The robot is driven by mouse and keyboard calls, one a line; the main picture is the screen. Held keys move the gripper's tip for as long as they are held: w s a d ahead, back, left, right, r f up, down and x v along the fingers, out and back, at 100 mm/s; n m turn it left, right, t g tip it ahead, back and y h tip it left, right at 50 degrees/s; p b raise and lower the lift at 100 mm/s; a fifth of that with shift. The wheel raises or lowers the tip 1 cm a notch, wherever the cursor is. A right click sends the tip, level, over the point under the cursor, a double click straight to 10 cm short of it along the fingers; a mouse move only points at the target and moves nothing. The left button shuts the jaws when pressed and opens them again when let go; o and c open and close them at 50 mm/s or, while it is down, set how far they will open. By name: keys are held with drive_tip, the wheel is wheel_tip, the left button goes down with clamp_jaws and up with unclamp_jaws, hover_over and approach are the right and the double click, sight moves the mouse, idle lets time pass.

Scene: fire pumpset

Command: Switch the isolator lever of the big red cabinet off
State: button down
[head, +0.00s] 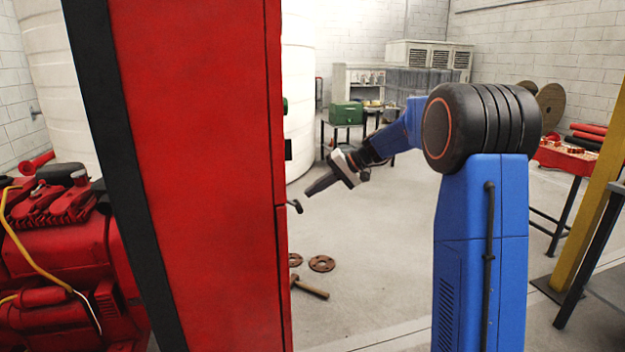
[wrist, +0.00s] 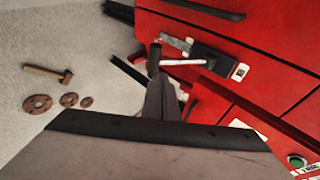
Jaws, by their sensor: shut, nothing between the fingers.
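The big red cabinet (head: 200,170) stands at the left in the head view, seen nearly edge-on. Its isolator lever (head: 296,205) is a small dark piece sticking out from the front face. In the wrist view the lever (wrist: 182,62) is a pale shaft with a dark grip at its left end, coming from a black plate on the red face. My gripper (head: 310,189) is shut and empty, just right of and slightly above the lever, with a small gap in the head view. In the wrist view my gripper's fingers (wrist: 161,90) point at the grip; contact there cannot be told.
A green button (wrist: 297,160) and a black door handle (wrist: 212,8) are on the cabinet face. A hammer (head: 310,287) and rusty flanges (head: 321,263) lie on the floor. Red machinery (head: 60,250) stands left of the cabinet. The floor before the cabinet is otherwise open.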

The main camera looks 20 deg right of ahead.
drive_tip(key=shift+a+f+y, duration=0.25)
drive_tip(key=shift+f+y, duration=0.25)
drive_tip(key=shift+f, duration=0.6)
drive_tip(key=shift+a+f+y, duration=0.2)
drive_tip(key=shift+f+y, duration=0.3)
drive_tip(key=shift+f, duration=0.6)
drive_tip(key=w+v, duration=0.1)
drive_tip(key=v, duration=1.3)
drive_tip(key=shift+d, duration=0.15)
drive_tip(key=shift+f, duration=0.15)
